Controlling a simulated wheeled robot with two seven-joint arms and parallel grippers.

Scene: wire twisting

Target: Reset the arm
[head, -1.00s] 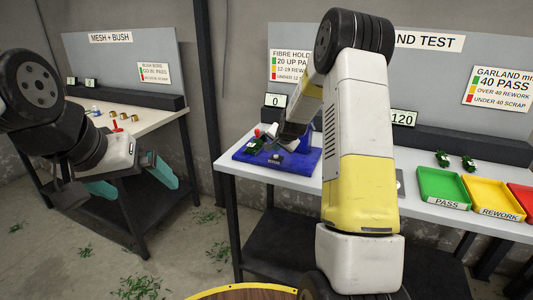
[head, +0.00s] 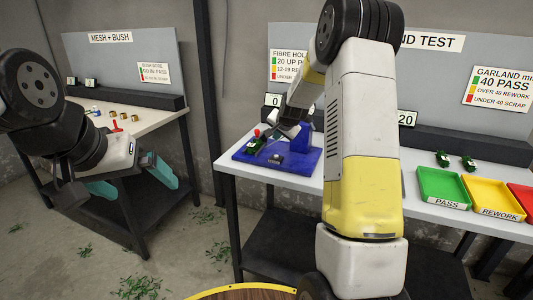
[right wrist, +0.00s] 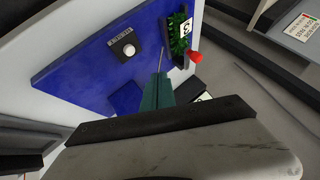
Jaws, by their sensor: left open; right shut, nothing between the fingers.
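My left gripper (head: 133,180) hangs at the left in the head view, teal fingers spread wide with nothing between them. My right arm crosses the middle of the head view. Its gripper is over the blue fixture board (head: 290,161) on the right-hand table, with the fingertips hard to make out there. In the right wrist view my right gripper (right wrist: 160,80) has its teal fingers together and empty, above the blue board (right wrist: 85,65). A green bristly piece (right wrist: 177,40) with a numbered white tag lies just beyond the fingertips, beside a red tip (right wrist: 196,57).
The left table (head: 130,120) holds small brass parts. Green scraps litter the floor.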

